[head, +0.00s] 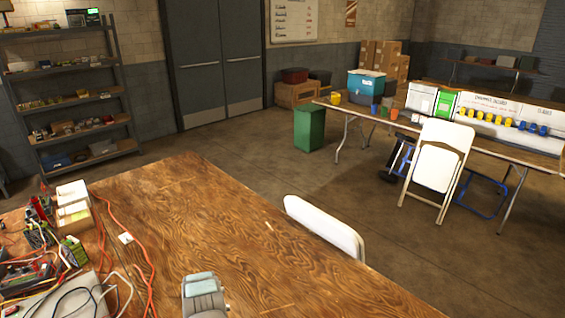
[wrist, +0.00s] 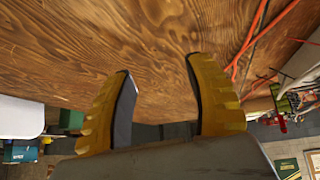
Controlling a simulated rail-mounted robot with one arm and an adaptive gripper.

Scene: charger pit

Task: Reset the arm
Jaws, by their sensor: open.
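My gripper (wrist: 160,105) shows in the wrist view with its two yellow, ridged fingers spread apart. Nothing is between the fingers. The wooden table (wrist: 150,40) fills the upper part of that view beyond the fingertips. In the head view the wooden table (head: 215,235) takes up the foreground. A grey part of my arm (head: 203,295) shows at the bottom edge of the head view; the fingers are not visible there.
Chargers and red cables (head: 40,250) crowd the table's left side. A white folding chair (head: 325,228) stands at its far edge. Another white chair (head: 437,165) stands by a long back table (head: 480,143). A shelf (head: 70,100) stands at left. The table's middle is mostly clear.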

